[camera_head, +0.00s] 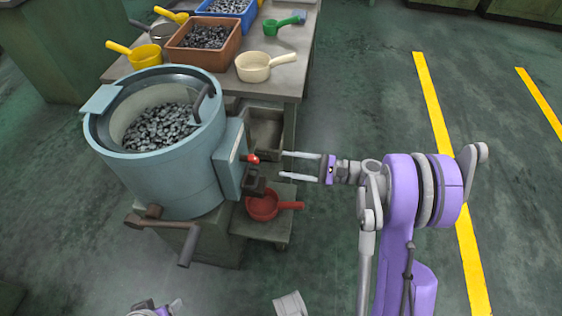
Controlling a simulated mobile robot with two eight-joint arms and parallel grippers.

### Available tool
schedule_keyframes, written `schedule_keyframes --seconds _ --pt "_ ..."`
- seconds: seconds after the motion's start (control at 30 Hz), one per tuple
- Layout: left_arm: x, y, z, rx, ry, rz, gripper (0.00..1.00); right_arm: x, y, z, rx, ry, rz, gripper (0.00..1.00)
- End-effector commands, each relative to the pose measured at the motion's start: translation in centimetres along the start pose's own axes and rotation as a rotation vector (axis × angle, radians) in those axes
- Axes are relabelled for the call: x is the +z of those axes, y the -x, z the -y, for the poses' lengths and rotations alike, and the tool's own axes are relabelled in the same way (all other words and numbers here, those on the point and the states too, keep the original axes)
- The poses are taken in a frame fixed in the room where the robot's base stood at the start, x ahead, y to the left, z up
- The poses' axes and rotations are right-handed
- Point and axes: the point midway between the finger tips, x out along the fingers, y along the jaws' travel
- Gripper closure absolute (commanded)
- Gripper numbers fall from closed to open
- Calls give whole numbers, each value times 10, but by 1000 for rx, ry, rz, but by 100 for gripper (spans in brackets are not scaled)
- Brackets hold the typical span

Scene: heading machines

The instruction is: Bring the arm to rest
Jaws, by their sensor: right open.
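My right arm, purple and grey, reaches up at the right of the head view. Its gripper (283,164) points left with its two long pale fingers apart and nothing between them. The fingertips lie close to the small red knob (253,159) on the side of the light-blue drum machine (185,183); whether they touch cannot be told. The drum is full of small dark metal pieces (160,128). Only a small part of my left arm shows at the bottom edge, and the state of its gripper does not show.
A red scoop (263,207) sits on a low shelf below the gripper. A table (283,83) behind holds a brown bin (230,50), a blue bin (251,14), a cream scoop (253,67) and a green scoop (271,27). The floor (375,110) to the right is clear.

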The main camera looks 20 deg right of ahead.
Motion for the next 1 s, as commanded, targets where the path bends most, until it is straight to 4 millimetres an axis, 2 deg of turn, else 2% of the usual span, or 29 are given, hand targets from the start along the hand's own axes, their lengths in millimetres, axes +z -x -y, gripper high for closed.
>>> schedule_keyframes --seconds 0.47,0.63,0.77,0.83,1.0 --pt "0 0 0 0 0 0 33 0 0 0 0 0 0 43" --pt "0 0 0 0 0 0 33 6 -13 -9 51 36 -51 43" --pt "0 0 0 0 0 0 33 20 -36 -37 184 141 -176 43" --pt "0 0 0 0 0 0 33 28 -44 -59 284 230 -257 43" --pt "0 0 0 0 0 0 33 48 -43 -112 547 491 -423 43"
